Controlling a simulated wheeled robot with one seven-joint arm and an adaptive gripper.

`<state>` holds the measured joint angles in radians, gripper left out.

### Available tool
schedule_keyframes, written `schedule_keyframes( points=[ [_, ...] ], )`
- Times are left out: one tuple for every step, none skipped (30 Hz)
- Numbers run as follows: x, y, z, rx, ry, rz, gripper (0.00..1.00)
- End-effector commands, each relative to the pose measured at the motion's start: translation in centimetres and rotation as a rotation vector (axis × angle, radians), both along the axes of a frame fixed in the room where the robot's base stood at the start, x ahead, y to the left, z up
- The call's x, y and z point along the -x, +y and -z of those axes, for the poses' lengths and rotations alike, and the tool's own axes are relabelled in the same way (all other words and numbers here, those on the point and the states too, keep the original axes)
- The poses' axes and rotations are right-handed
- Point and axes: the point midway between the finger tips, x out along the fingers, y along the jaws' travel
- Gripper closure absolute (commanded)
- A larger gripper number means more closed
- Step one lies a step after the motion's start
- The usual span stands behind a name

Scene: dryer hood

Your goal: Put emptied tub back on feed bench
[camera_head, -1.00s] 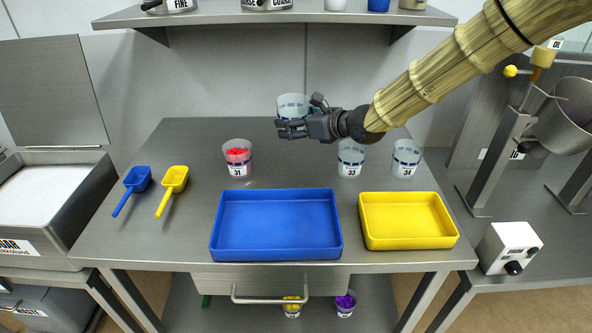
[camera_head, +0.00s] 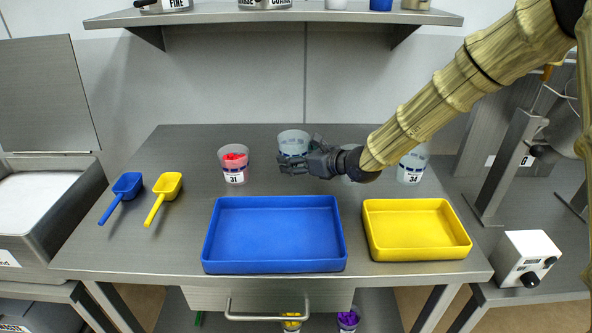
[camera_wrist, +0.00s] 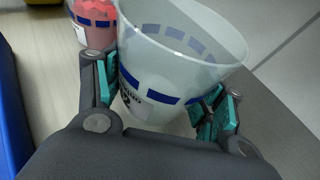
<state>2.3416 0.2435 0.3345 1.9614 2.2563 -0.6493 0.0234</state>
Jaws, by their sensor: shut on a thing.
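My gripper (camera_head: 296,163) is shut around a translucent tub (camera_head: 293,142) with blue marks, over the feed bench (camera_head: 180,232) near its back middle. In the wrist view the tub (camera_wrist: 185,45) is upright or slightly tilted between the two fingers (camera_wrist: 155,105), and its inside looks empty. Its lower part is hidden by my gripper in the head view, so I cannot tell whether its base touches the bench. Tub 31 (camera_head: 234,165), with red contents, stands to its left. It also shows at the top left of the wrist view (camera_wrist: 95,22).
Tub 34 (camera_head: 411,167) stands at the right, and another tub is mostly hidden behind my arm. A blue tray (camera_head: 274,267) and a yellow tray (camera_head: 418,254) lie in front. A blue scoop (camera_head: 126,187) and yellow scoop (camera_head: 166,186) lie left. A shelf (camera_head: 210,19) hangs above.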

Motion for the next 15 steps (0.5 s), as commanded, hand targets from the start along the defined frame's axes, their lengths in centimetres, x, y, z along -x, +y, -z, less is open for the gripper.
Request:
schedule_keyframes(
  points=[
    [0.0,0.0,0.2,0.0,0.0,0.0,0.97],
    [0.0,0.0,0.3,0.0,-0.001,0.0,0.97],
    [0.0,0.1,0.5,0.0,-0.001,0.0,0.97],
    [0.0,0.1,0.6,0.0,-0.001,-0.001,0.97],
    [0.0,0.1,0.8,-0.001,0.0,-0.001,0.97],
    [0.0,0.1,1.2,0.0,0.0,-0.001,0.97],
    [0.0,0.1,1.6,0.0,0.002,-0.001,0.97],
    [0.0,0.1,2.0,0.001,0.002,-0.001,0.97],
    [0.0,0.1,2.4,0.001,0.002,-0.001,0.97],
    [0.0,0.0,2.8,0.0,0.002,-0.001,0.97],
    [0.0,0.0,3.2,0.0,0.002,-0.001,0.97],
    [0.0,0.0,3.6,0.0,0.001,0.0,0.97],
    [0.0,0.0,3.9,-0.001,0.001,0.0,0.97],
    [0.0,0.0,4.0,-0.001,0.001,0.0,0.97],
    [0.0,0.0,4.1,-0.001,-0.001,0.0,0.97]
  ],
)
